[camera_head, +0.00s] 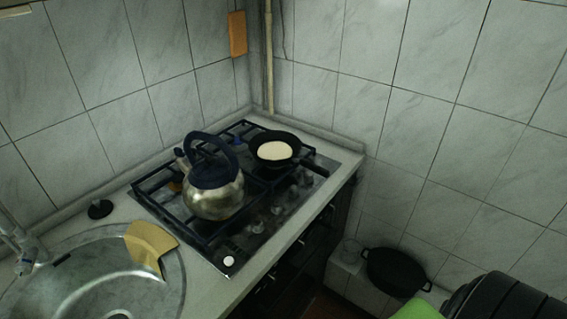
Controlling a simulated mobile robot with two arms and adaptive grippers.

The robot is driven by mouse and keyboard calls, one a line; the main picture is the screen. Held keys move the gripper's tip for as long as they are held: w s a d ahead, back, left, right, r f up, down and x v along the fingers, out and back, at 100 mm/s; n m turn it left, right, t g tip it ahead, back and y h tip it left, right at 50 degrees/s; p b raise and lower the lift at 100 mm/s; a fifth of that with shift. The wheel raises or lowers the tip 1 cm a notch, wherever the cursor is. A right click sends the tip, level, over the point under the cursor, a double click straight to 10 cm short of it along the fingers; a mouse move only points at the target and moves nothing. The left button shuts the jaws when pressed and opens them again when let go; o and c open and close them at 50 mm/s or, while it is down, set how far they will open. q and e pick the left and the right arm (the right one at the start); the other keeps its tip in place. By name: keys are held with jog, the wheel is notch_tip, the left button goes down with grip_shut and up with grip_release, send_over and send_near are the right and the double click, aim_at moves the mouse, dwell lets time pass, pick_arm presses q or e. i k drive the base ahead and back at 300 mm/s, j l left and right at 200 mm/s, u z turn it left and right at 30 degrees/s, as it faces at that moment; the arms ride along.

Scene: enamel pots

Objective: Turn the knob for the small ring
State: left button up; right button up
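A gas hob (232,243) with dark grates is set into the counter in the corner. Several dim knobs (257,226) run along its front right edge. A bright white round knob or button (228,261) is at the near end of that row. A steel kettle (214,199) with a dark lid and handle stands on the near grate. A dark pan (274,148) with a pale round content stands at the far end, its handle over the front edge. Kettle and pan hide most rings, so I cannot tell which is the small one. Neither gripper is in view.
A black pot (395,272) stands low at right. A dark ribbed shape and a green patch (415,311) fill the bottom right corner. Tiled walls close the back.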

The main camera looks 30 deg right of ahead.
aim_at(292, 194)
jog(key=l+z, duration=1.1)
jog(key=k+j, duration=0.05)
jog(key=j, duration=0.05)
